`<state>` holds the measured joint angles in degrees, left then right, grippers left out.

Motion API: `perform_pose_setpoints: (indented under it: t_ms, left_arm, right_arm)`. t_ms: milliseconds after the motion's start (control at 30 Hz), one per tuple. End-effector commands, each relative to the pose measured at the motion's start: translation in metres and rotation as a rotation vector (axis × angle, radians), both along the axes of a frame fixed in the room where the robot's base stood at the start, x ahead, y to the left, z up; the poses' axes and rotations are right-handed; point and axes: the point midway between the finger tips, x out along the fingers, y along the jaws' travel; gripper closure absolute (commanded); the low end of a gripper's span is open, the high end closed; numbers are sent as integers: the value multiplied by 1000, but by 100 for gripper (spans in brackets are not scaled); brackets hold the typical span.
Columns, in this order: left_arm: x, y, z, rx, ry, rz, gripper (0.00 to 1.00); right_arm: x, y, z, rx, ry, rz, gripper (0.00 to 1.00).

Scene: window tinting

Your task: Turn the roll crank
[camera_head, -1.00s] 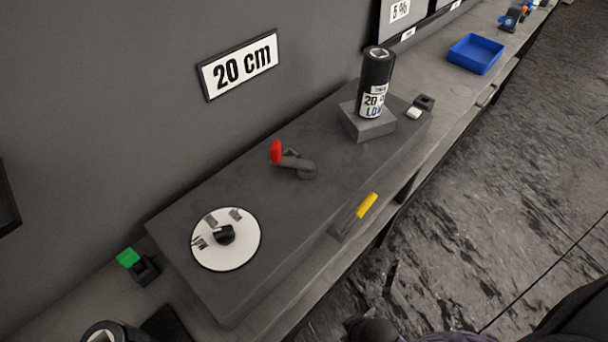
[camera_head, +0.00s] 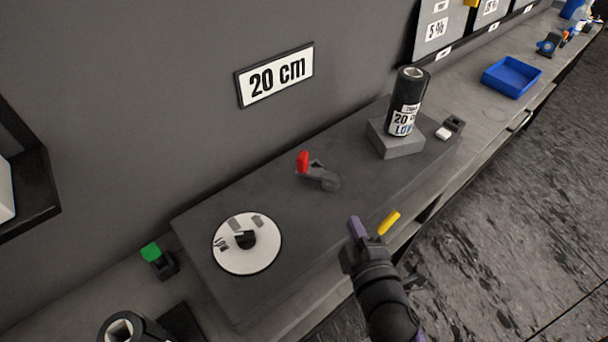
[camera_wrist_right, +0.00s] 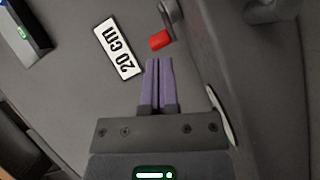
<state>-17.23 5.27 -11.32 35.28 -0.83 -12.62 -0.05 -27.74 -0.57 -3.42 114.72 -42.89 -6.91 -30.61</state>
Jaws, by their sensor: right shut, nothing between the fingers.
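The roll crank is a dark arm with a red knob (camera_head: 303,161), mounted on top of a long dark grey box (camera_head: 290,235). In the right wrist view the red knob (camera_wrist_right: 160,40) shows just beyond my fingertips, apart from them. My right gripper (camera_head: 354,224) has purple fingers and is over the front edge of the box, to the right of and nearer than the crank. In the right wrist view its fingers (camera_wrist_right: 158,64) are together and empty. My left gripper is not in view.
A white dial disc (camera_head: 262,258) lies on the box's left part. A black roll (camera_head: 407,102) stands on a grey block (camera_head: 396,144) at the right. A yellow handle (camera_head: 389,223) is at the front edge. A blue tray (camera_head: 511,77) sits farther right.

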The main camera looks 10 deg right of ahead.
Motion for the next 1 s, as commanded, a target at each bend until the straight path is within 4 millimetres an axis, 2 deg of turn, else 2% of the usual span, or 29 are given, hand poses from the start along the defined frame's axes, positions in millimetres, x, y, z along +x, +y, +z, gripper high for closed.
perform_pose_setpoints:
  t_ms: [100, 233, 367, 767, 1000]
  left_arm:
    - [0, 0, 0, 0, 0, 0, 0]
    - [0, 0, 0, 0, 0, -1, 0]
    - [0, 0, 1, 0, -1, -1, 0]
    - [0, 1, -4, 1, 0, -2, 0]
    - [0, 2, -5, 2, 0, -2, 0]
  right_arm:
    - [1, 31, 2, -184, -128, 193, 100]
    - [-2, 52, 3, -285, -206, 317, 100]
    - [9, 58, 3, -297, -218, 333, 100]
    - [91, 81, 3, -294, -219, 330, 100]
    - [122, 65, 3, -296, -215, 330, 100]
